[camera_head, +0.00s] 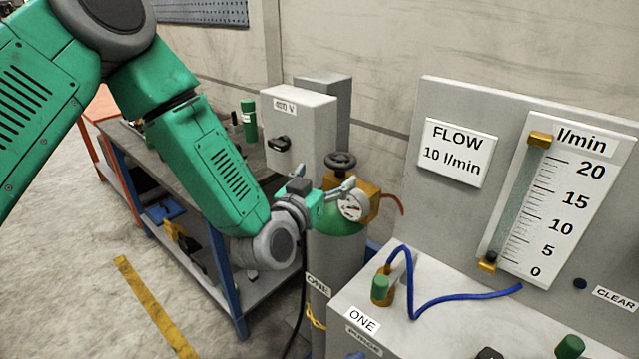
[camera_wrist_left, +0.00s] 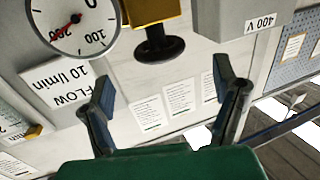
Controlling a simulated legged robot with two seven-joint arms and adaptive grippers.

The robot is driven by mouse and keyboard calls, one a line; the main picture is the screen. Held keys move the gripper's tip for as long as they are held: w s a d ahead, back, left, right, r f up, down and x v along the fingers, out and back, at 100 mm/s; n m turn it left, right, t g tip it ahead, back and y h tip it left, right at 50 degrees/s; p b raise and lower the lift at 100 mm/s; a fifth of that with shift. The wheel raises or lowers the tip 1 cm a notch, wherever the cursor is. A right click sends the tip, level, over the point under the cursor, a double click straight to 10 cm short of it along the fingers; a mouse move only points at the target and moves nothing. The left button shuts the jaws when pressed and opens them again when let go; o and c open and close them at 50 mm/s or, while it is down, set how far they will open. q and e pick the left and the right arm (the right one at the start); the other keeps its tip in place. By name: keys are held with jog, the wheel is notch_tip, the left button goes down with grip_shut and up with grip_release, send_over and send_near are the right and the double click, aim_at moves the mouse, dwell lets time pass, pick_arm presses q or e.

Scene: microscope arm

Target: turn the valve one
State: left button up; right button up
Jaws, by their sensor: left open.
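A gas cylinder (camera_head: 335,262) stands behind the workbench's end, with a brass valve body (camera_head: 371,192), a black handwheel (camera_head: 341,161) on top and a round white gauge (camera_head: 353,206). A label (camera_head: 318,285) on the cylinder is hard to read. A green-capped brass valve (camera_head: 380,287) stands on the grey box behind the label ONE (camera_head: 362,320). My left gripper (camera_head: 322,178) is open and empty beside the handwheel and gauge. In the left wrist view the open gripper (camera_wrist_left: 166,88) faces the inverted handwheel (camera_wrist_left: 160,49), which is apart from both fingers. My right gripper is out of view.
A grey 400 V cabinet (camera_head: 302,128) stands just left of the cylinder. A flow panel (camera_head: 458,108) with a scale rises at right, and a blue hose (camera_head: 443,284) runs from the green-capped valve. A workbench (camera_head: 228,262) lies under my left arm.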

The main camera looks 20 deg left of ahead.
pick_arm(q)
jog(key=s, duration=0.3)
jog(key=shift+a, duration=0.1)
dwell(0.3)
